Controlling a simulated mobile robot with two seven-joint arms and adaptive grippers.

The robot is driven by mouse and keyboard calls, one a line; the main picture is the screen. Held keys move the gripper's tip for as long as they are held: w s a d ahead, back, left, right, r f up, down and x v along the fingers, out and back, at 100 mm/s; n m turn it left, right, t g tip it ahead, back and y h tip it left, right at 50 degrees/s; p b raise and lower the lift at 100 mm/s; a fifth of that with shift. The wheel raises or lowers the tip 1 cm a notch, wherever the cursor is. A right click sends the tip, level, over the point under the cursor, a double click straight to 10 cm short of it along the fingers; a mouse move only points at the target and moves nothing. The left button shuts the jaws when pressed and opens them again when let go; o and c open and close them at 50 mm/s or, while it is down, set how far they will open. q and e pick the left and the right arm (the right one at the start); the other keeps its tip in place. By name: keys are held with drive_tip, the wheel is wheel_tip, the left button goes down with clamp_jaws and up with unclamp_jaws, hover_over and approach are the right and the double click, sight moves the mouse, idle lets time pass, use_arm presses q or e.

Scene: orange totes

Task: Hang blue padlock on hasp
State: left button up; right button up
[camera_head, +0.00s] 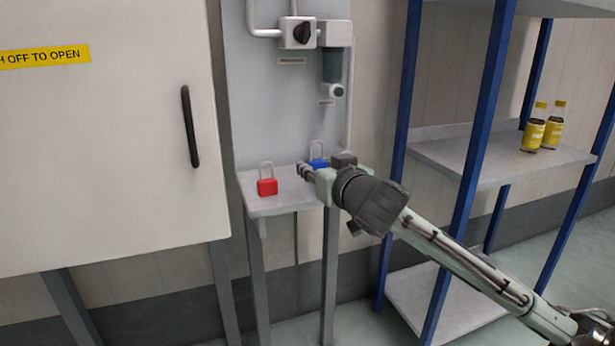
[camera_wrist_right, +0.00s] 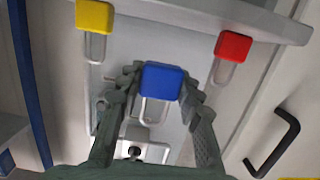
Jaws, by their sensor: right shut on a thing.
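The blue padlock (camera_head: 318,163) has a grey shackle pointing up and shows just behind my right gripper (camera_head: 306,171) over the small grey shelf (camera_head: 285,206). In the right wrist view the blue padlock (camera_wrist_right: 161,81) sits between the two fingers of my right gripper (camera_wrist_right: 160,88), which is shut on its body. I cannot tell whether it still touches the shelf. No hasp can be made out for certain; a switch box (camera_head: 297,33) with a black knob is on the grey panel above. My left gripper is not in view.
A red padlock (camera_head: 267,186) stands on the shelf to the left. A yellow padlock (camera_wrist_right: 94,16) shows in the wrist view. A white cabinet (camera_head: 110,150) is at left. A blue-post rack (camera_head: 474,150) with bottles (camera_head: 535,128) is at right.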

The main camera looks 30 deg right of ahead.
drive_tip(key=shift+f+v, duration=0.2)
drive_tip(key=shift+v, duration=1.1)
drive_tip(key=shift+f+v, duration=0.2)
drive_tip(key=shift+v, duration=1.1)
